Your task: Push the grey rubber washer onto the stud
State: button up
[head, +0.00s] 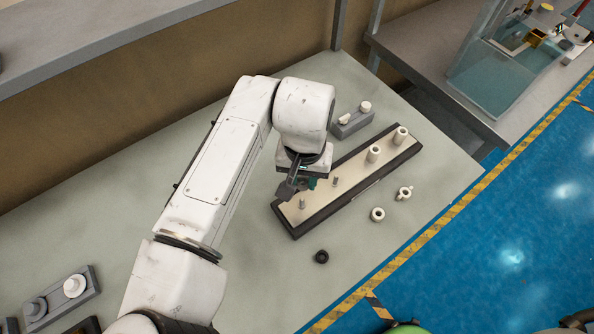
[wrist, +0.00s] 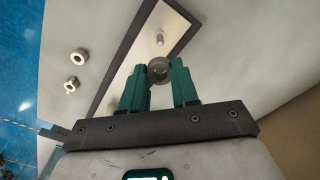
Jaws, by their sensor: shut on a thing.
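My gripper (wrist: 159,78) is shut on the grey rubber washer (wrist: 159,69), a thick ring between the green fingertips in the wrist view. A bare metal stud (wrist: 160,38) stands on the pale-topped board (wrist: 178,22), just beyond the washer and apart from it in the picture. In the head view my gripper (head: 303,183) hangs over the board's left end, and the washer cannot be made out there. Two thin studs show on the board (head: 322,192): an end stud (head: 302,203) and an inner stud (head: 335,181). The washer's height above the board is unclear.
White cylinders (head: 373,154) stand on the board's far half. Loose white parts (head: 377,214) and a black ring (head: 321,256) lie on the bench in front. A grey block with white knobs (head: 352,121) sits behind the board.

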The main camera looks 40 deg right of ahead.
aim_at(302, 200)
jog(key=shift+a, duration=0.1)
jog(key=shift+s+f+b, duration=0.1)
jog(key=shift+f+b, duration=1.8)
jog(key=shift+f, duration=1.05)
jog(key=shift+f+b, duration=1.05)
jog(key=shift+f, duration=1.3)
dwell(0.4)
jog(key=shift+r, duration=0.1)
jog(key=shift+r+p, duration=1.9)
jog(key=shift+r, duration=0.15)
